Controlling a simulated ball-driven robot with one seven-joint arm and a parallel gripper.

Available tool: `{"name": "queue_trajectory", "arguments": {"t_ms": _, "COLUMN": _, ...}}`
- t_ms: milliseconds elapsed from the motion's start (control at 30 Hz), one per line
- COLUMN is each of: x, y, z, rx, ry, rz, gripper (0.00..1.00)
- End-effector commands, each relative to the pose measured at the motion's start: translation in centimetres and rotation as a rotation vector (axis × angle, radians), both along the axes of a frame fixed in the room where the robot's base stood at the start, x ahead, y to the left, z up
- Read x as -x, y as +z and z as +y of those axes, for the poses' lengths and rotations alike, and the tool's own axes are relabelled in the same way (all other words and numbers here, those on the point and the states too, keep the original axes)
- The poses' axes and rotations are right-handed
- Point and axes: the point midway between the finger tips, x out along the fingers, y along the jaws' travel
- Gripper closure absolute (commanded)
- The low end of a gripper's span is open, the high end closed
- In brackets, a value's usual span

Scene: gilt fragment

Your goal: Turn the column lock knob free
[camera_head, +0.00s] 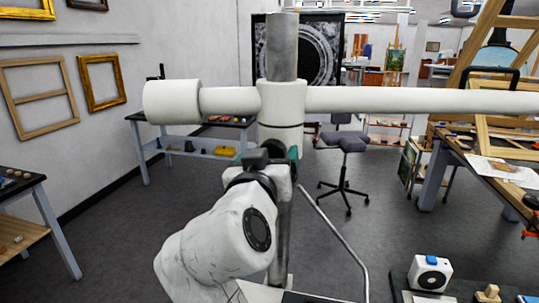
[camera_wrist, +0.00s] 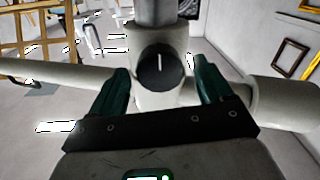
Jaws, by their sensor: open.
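A grey metal column (camera_head: 283,48) stands upright in the middle of the head view. A white clamp collar (camera_head: 281,100) sits around it and carries a long white horizontal boom (camera_head: 400,100). In the wrist view, a dark round knob (camera_wrist: 160,70) with a white line, close to vertical, faces me on the front of the collar. My gripper (camera_wrist: 163,67) is open, its two dark green fingers on either side of the knob with visible gaps. In the head view my gripper (camera_head: 277,155) is just below the collar, and the knob is hidden there.
A thick white cylinder (camera_head: 171,102) forms the boom's left end. A grey stool (camera_head: 346,142) stands behind to the right. Wooden workbenches (camera_head: 490,165) line the right, and a white box (camera_head: 429,273) sits front right. Bare floor lies left of the column.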

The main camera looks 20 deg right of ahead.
Motion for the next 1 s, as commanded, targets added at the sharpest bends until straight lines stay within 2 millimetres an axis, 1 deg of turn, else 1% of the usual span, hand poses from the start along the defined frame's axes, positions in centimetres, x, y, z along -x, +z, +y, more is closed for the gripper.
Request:
{"name": "queue_trajectory", "arguments": {"t_ms": 200, "x": -0.03, "y": -0.02, "z": -0.02, "rx": 0.0, "ry": 0.0, "rz": 0.0, "gripper": 0.21}}
{"name": "queue_trajectory", "arguments": {"t_ms": 267, "x": -0.02, "y": -0.02, "z": -0.02, "rx": 0.0, "ry": 0.0, "rz": 0.0, "gripper": 0.26}}
{"name": "queue_trajectory", "arguments": {"t_ms": 800, "x": -0.01, "y": -0.01, "z": 0.02, "rx": 0.0, "ry": 0.0, "rz": 0.0, "gripper": 0.77}}
{"name": "queue_trajectory", "arguments": {"t_ms": 1000, "x": -0.01, "y": 0.04, "z": 0.01, "rx": 0.011, "ry": 0.001, "rz": 0.009, "gripper": 0.77}}
